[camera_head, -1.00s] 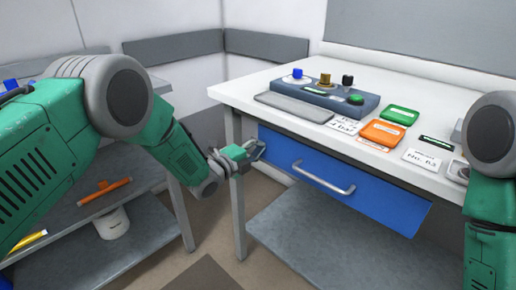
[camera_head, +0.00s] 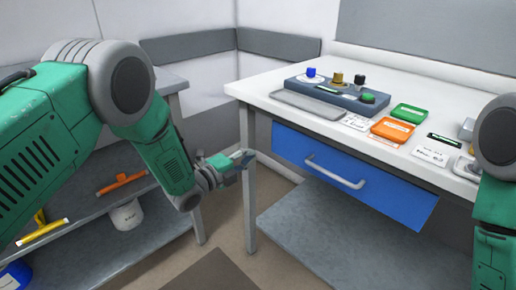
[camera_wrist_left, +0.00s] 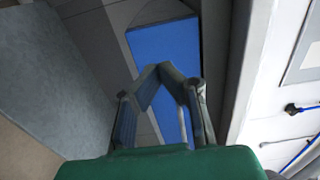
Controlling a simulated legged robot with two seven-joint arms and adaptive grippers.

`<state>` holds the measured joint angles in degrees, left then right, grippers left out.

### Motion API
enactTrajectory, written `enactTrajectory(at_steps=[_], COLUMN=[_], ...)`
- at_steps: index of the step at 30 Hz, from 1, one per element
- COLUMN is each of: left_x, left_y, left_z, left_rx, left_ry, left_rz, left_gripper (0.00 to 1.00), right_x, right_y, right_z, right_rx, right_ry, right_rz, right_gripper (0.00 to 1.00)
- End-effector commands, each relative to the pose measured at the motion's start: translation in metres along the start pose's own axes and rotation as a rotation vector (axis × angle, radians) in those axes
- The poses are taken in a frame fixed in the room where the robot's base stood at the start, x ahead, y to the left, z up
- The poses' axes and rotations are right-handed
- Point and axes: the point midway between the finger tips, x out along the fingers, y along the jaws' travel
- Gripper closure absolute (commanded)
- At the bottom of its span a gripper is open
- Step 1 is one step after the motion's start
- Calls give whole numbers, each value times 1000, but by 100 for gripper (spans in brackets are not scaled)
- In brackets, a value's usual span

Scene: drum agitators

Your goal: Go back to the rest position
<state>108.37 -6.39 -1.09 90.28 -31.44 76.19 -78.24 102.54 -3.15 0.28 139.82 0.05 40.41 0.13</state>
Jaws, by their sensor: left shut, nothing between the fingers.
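My left gripper (camera_head: 242,158) is shut and empty, near the top of the white table's front left leg in the head view. It is left of the blue drawer (camera_head: 352,182) and apart from its handle. In the left wrist view, its fingertips (camera_wrist_left: 160,68) meet with nothing between them, and a blue surface lies beyond. My right arm (camera_head: 495,190) comes in at the right edge; its gripper is out of view.
The white table (camera_head: 262,85) carries a grey control box (camera_head: 340,94) with knobs, a green case (camera_head: 409,113) and an orange case (camera_head: 392,130). A shelf at left holds a white container (camera_head: 127,215) and an orange tool (camera_head: 121,182). Floor shows between them.

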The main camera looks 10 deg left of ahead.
Motion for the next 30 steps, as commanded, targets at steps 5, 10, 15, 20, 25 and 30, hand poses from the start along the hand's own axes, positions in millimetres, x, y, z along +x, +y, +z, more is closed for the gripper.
enactTrajectory(at_steps=[5,10,15,20,25,30], left_x=[-28,-44,-90,-184,-299,-398], left_y=[0,8,63,133,174,180], left_z=[2,3,-2,-28,-71,-117], left_rx=[-4,-40,-353,-820,-1233,-1497], left_ry=[0,-14,-160,-462,-871,-1276], left_rz=[1,22,225,493,698,800], left_gripper=[100,100,100,100,100,100], right_x=[-7,-10,-18,-29,-38,-46], right_y=[0,0,0,0,0,0], right_z=[0,0,0,-1,-2,-2], right_rx=[1,1,0,0,0,1], right_ry=[-1,-1,-1,-1,-1,-1], right_rz=[0,0,0,0,0,0], right_gripper=[60,60,60,60,60,60])
